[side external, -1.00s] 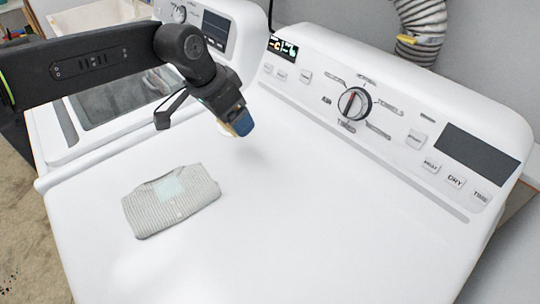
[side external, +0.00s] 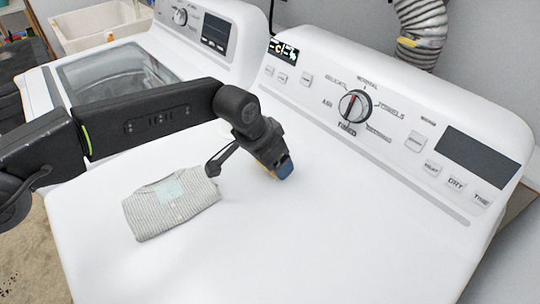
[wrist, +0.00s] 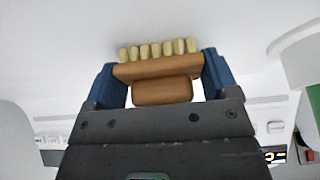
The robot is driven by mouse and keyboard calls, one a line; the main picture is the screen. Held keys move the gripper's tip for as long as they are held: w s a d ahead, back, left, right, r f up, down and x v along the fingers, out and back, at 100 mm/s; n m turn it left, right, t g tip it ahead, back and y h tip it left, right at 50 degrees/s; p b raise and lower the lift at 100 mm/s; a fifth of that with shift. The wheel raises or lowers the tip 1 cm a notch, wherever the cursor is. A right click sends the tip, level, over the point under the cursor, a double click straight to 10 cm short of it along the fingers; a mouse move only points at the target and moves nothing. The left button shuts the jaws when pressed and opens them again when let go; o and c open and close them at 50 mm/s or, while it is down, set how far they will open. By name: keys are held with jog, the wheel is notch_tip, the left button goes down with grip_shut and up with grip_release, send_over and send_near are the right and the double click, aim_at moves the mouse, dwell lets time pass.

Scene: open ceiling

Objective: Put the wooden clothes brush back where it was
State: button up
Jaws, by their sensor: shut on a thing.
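The wooden clothes brush (wrist: 156,70) is brown with a row of pale bristle tufts, which point to the top of the wrist view. My gripper (side external: 283,171) is shut on it, with one blue finger at each end of the brush in the wrist view. In the side external view the gripper is over the white machine top (side external: 330,235), right of the folded cloth, and its fingers largely hide the brush. I cannot tell whether the brush touches the top.
A folded striped cloth (side external: 168,212) with a pale patch lies on the machine top. The control panel with a knob (side external: 355,106) rises behind. A second white machine (side external: 150,45) stands at the back left. The top's front and right are clear.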

jog(key=o, duration=0.7)
jog(key=shift+f, duration=0.15)
jog(key=v, duration=1.2)
jog(key=shift+r, duration=0.2)
